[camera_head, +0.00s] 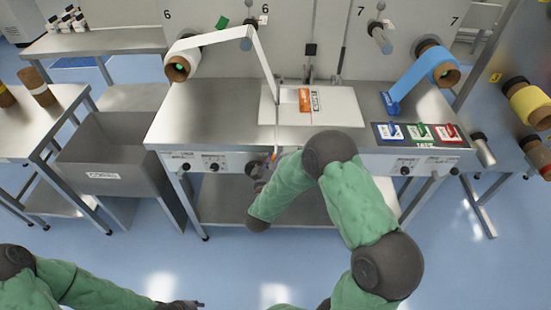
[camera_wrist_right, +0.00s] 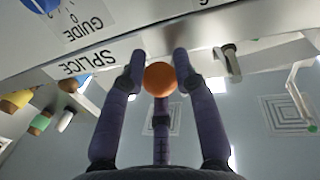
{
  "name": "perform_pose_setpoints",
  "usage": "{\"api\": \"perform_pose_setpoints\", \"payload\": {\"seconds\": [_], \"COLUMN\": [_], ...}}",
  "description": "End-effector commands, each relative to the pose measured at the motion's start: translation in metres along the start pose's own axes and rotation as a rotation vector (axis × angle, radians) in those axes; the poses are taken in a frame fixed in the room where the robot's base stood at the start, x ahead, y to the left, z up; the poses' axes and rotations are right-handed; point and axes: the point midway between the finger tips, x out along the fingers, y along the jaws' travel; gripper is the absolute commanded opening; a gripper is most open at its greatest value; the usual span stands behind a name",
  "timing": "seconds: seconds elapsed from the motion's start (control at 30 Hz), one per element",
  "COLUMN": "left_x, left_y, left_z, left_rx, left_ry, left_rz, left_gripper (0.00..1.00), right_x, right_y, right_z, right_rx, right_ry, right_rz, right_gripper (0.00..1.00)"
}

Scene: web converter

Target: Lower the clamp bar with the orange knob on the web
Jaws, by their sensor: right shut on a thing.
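The orange knob (camera_head: 274,156) shows at the front edge of the steel table, at the near end of a thin bar (camera_head: 277,132) that I take for the clamp bar. My right gripper (camera_head: 266,167) is at this knob, partly hidden by its own arm. In the right wrist view the round orange knob (camera_wrist_right: 160,79) sits between the fingertips of my right gripper (camera_wrist_right: 160,70), which is shut on it. The white web (camera_head: 263,62) comes off a roll (camera_head: 181,66) and runs down to the table near the bar. My left gripper (camera_head: 185,304) is low at the bottom edge, away from the table.
A white plate (camera_head: 335,106) with an orange-and-white item (camera_head: 309,100) lies on the table. A blue roll (camera_head: 430,70) and a tray of coloured cards (camera_head: 418,134) are to the right. A grey bin (camera_head: 110,165) stands left. The front panel bears a SPLICE label (camera_wrist_right: 88,64).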

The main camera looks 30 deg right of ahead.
Motion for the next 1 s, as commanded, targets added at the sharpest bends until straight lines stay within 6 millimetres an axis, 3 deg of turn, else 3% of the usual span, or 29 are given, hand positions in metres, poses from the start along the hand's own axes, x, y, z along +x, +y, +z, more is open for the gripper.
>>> {"api": "perform_pose_setpoints", "payload": {"seconds": [1.0], "left_x": [-0.157], "left_y": [0.056], "left_z": [0.006], "left_rx": [0.0], "left_ry": [0.0], "left_rz": [0.0], "left_gripper": [0.4], "right_x": [0.011], "right_y": [0.025], "right_z": [-0.136], "right_rx": [-0.053], "right_ry": [-0.274], "right_rz": [-0.051], "right_gripper": [0.0]}}
